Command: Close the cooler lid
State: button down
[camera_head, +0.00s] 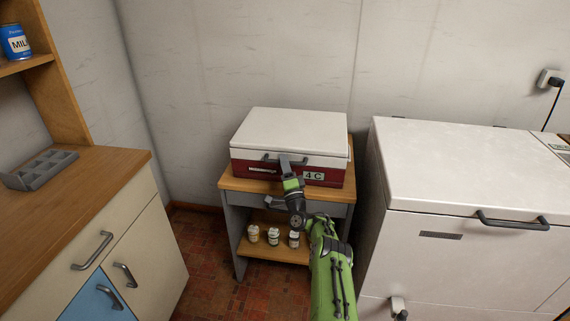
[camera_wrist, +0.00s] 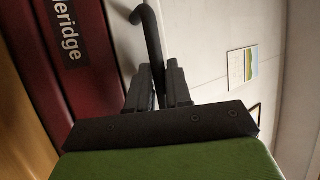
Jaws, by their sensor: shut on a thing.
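The cooler (camera_head: 256,168) is a red box with a white lid (camera_head: 292,128), on a small wooden-topped stand. In the head view the lid lies flat over the box, and I cannot tell whether a thin gap remains at its front edge. My gripper (camera_head: 286,160) is at the front of the cooler, at the dark lid handle (camera_head: 270,158). In the wrist view my gripper (camera_wrist: 161,88) has its two fingers shut around the dark handle bar (camera_wrist: 150,35). The red cooler front (camera_wrist: 75,60) with white lettering shows at the left there.
The stand (camera_head: 240,188) has a drawer and a lower shelf with several small jars (camera_head: 273,236). A white chest freezer (camera_head: 460,165) stands close on the right. A wooden-topped cabinet (camera_head: 75,190) is on the left. The wall is behind the cooler.

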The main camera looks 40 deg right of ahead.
jog(key=c, duration=1.4)
grip_release()
jog(key=shift+d, duration=0.2)
jog(key=p+v, duration=1)
jog(key=v, duration=0.5)
jog(key=shift+s+a+f, duration=0.25)
